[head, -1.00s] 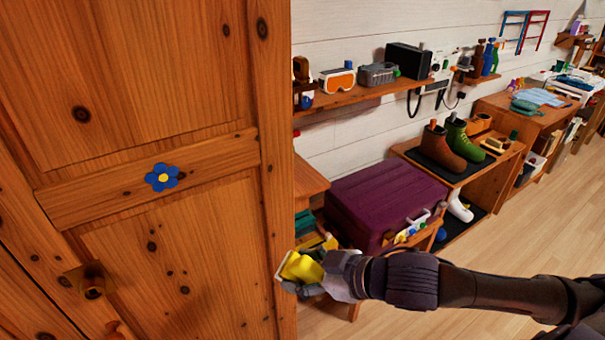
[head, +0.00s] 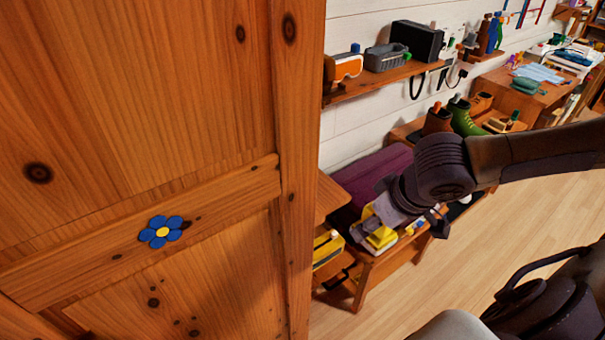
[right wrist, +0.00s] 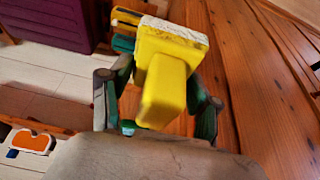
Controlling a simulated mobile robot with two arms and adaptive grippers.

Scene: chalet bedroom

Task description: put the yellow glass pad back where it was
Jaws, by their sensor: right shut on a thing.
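The yellow glass pad (right wrist: 165,82) is a yellow block-shaped handle with a whitish pad face, held between the two fingers of my right gripper (right wrist: 158,90) in the right wrist view. In the head view my right gripper (head: 372,226) is shut on the pad (head: 381,239), in front of the purple case and right of the wooden cabinet. The arm and gripper hide part of the pad there. My left gripper is not in view.
A wooden cabinet door with a blue flower (head: 161,231) fills the left. Beyond its edge, a yellow item (head: 327,249) sits on a low shelf. The purple case (head: 352,192) lies on a bench; a wall shelf (head: 375,82) holds gadgets. Open floor (head: 480,260) lies right.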

